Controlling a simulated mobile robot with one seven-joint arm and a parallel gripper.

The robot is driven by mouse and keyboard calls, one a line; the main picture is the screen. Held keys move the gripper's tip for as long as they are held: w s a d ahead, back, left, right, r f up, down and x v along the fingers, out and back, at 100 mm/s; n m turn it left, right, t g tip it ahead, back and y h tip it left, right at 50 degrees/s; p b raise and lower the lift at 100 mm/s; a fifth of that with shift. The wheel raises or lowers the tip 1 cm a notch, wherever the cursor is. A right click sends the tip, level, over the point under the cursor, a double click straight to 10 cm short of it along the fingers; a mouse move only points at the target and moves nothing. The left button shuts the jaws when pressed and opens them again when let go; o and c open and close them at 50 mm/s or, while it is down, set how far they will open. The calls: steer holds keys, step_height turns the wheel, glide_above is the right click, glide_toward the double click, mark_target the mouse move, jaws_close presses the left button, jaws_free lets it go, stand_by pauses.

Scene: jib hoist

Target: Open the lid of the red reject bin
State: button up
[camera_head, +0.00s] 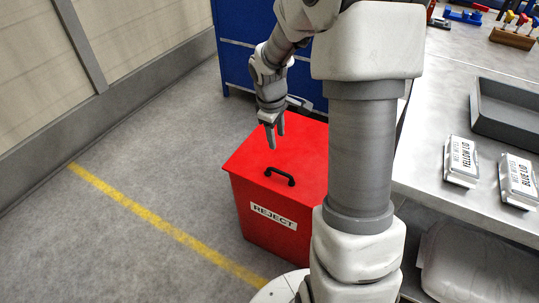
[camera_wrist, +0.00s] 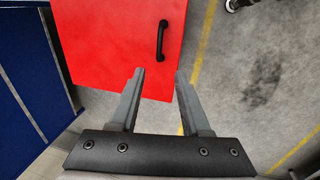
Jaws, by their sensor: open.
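The red reject bin (camera_head: 273,222) stands on the floor in the head view, with a white REJECT label on its front. Its flat red lid (camera_head: 291,158) is closed. A black bar handle (camera_head: 280,176) sits near the lid's front edge. My gripper (camera_head: 275,142) points down above the lid, behind the handle and apart from it. In the wrist view my gripper (camera_wrist: 160,75) is open and empty. The lid (camera_wrist: 115,40) lies beyond the fingers, with the handle (camera_wrist: 162,40) ahead of them. My arm hides part of the bin's right side.
A blue cabinet (camera_head: 238,60) stands behind the bin. A grey workbench (camera_head: 432,190) on the right carries a grey tray (camera_head: 485,120) and wipe packs (camera_head: 461,162). Floor left of the bin is clear, with a yellow line (camera_head: 150,215).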

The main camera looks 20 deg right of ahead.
mark_target(281, 172)
steer(key=d+f+b, duration=0.1)
steer(key=f+b, duration=0.1)
steer(key=f, duration=0.4)
steer(key=w+d+f+b, duration=0.1)
steer(key=f+b, duration=0.1)
steer(key=f, duration=0.3)
steer(key=w+d+f+b, duration=0.1)
steer(key=f+b, duration=0.1)
steer(key=f, duration=0.4)
steer(key=shift+w+f, duration=0.15)
steer(key=shift+f, duration=0.2)
steer(key=shift+a, duration=0.1)
jaws_close()
stand_by(0.5)
